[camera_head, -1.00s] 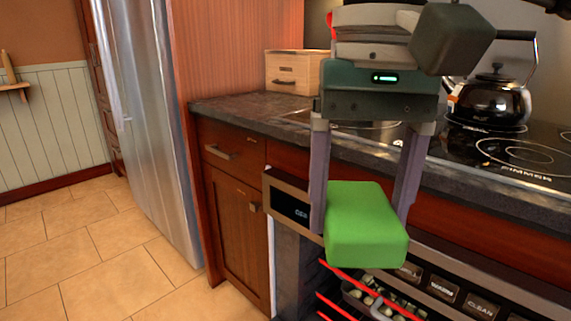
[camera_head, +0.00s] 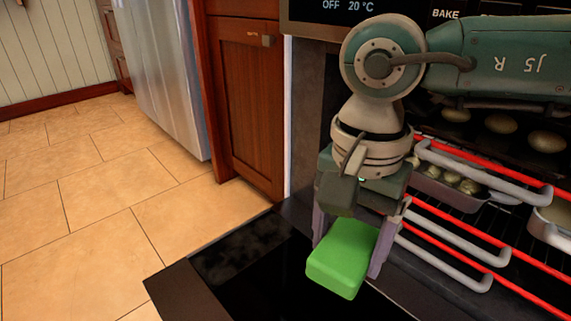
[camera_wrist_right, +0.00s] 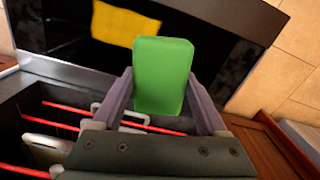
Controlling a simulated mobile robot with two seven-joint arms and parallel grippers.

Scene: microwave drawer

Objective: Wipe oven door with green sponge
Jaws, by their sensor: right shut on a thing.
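My right gripper (camera_head: 343,238) is shut on the green sponge (camera_head: 342,262), one finger on each side of it. The oven door (camera_head: 235,262) hangs open and lowered, with a dark glossy inner face. The gripper points down and holds the sponge over this face; I cannot tell whether they touch. In the right wrist view the sponge (camera_wrist_right: 161,75) sits between the fingers, with the oven door (camera_wrist_right: 62,48) behind it. A yellow patch (camera_wrist_right: 124,21) shows on the door's dark face, beside the sponge. My left gripper is not in view.
The open oven holds red-edged racks (camera_head: 470,225) with pale handles. A pan of round food (camera_head: 450,180) sits inside. A wooden cabinet (camera_head: 243,100) and a steel fridge (camera_head: 170,80) stand left. The tiled floor (camera_head: 100,220) is clear.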

